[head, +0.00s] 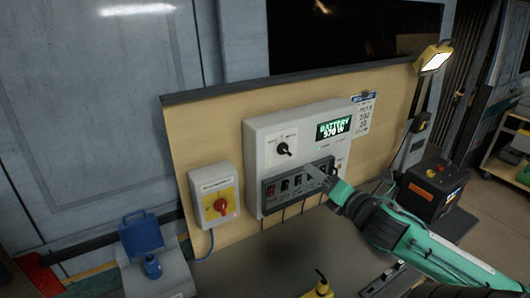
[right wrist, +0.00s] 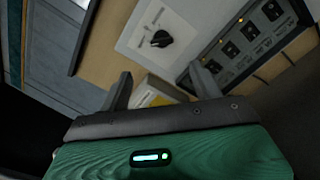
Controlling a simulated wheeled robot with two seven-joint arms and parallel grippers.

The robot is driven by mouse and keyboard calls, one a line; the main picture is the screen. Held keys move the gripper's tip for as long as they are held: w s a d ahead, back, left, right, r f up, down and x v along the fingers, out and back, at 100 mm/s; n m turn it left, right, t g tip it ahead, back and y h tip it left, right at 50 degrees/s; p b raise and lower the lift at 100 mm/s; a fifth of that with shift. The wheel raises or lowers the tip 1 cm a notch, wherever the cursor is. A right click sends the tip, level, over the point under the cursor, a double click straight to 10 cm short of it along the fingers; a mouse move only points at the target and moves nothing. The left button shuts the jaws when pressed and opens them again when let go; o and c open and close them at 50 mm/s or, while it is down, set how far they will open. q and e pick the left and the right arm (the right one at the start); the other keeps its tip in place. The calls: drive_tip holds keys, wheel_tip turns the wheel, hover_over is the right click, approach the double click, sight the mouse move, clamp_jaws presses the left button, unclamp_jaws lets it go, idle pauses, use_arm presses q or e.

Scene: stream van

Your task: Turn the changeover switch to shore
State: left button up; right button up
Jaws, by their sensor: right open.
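The changeover switch is a black rotary knob (head: 283,149) on a white plate at the upper left of the grey control box (head: 258,128). The same knob (right wrist: 161,39) shows at the top centre of the right wrist view, beyond the fingers. Its pointer direction and labels are too small to read surely. The box's display (head: 334,129) reads BATTERY with a watt figure. My right gripper (head: 317,180) is open, in front of the breaker row, to the lower right of the knob and apart from it. Its fingers (right wrist: 160,78) hold nothing. My left gripper is not in view.
A row of black breakers (head: 298,183) runs below the knob. A red rotary handle (head: 220,205) on a yellow plate sits left of the box. A blue container (head: 141,236), a yellow tool (head: 320,286) and a black battery case (head: 434,187) stand around.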

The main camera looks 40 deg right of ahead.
drive_tip(key=p, duration=0.1)
approach(286, 148)
drive_tip(key=w+p, duration=0.1)
drive_tip(key=w, duration=0.2)
drive_tip(key=w+p, duration=0.1)
drive_tip(key=w, duration=0.1)
drive_tip(key=shift+w+d+r, duration=0.1)
drive_tip(key=shift+w+d, duration=0.1)
drive_tip(key=shift+w, duration=0.2)
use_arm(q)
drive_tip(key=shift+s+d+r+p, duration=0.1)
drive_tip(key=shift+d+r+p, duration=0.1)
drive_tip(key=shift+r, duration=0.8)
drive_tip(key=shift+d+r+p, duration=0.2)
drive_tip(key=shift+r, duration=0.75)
use_arm(e)
drive_tip(key=shift+w, duration=0.85)
drive_tip(key=c, duration=1)
